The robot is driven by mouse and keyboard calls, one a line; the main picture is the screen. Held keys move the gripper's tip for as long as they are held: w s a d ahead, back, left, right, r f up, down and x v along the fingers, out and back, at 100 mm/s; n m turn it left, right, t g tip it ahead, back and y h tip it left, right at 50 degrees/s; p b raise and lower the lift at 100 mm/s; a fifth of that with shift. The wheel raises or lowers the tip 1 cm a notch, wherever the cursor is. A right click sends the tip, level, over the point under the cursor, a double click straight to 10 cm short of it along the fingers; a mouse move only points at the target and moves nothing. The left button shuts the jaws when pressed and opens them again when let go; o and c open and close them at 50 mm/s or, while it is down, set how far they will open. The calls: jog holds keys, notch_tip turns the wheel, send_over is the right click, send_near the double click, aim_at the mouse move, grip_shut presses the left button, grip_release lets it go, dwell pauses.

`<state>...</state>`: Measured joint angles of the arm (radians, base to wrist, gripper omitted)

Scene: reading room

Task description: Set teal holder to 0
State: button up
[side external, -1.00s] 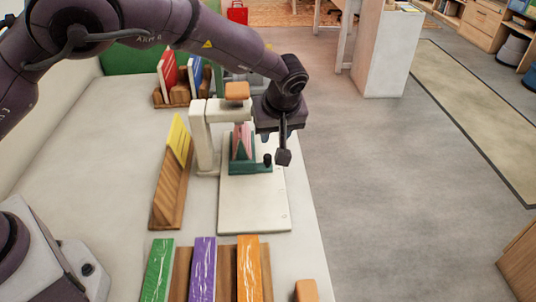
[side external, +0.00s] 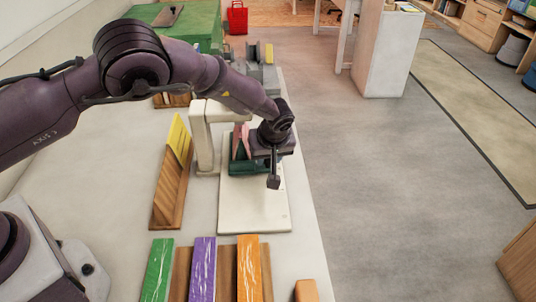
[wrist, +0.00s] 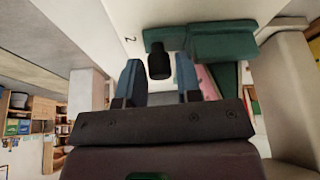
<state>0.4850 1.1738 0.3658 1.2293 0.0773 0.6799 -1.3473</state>
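The teal holder (side external: 243,169) sits on the white base plate (side external: 255,210) beside a white upright, with a pink piece (side external: 240,142) standing in it. In the wrist view, the teal holder (wrist: 225,42) is at the upper right, and its black knob (wrist: 159,66) shows between my fingers. My gripper (side external: 273,182) points down over the plate in the side view. In the wrist view, my gripper (wrist: 160,72) is open, with visible gaps on both sides of the knob. A "2" mark (wrist: 130,39) shows on the plate.
A wooden stand with a yellow panel (side external: 180,139) is left of the plate. Green (side external: 158,270), purple (side external: 203,270) and orange (side external: 249,268) panels stand in front, near an orange block (side external: 306,290). The table's right edge runs close to the plate.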

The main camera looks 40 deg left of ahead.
grip_shut()
jog(key=s+d, duration=1)
jog(key=shift+s+d, duration=0.4)
jog(key=shift+o, duration=0.5)
grip_release()
jog(key=shift+r, duration=0.1)
jog(key=v, duration=1.2)
jog(key=shift+r, duration=0.4)
jog(key=shift+s, duration=0.1)
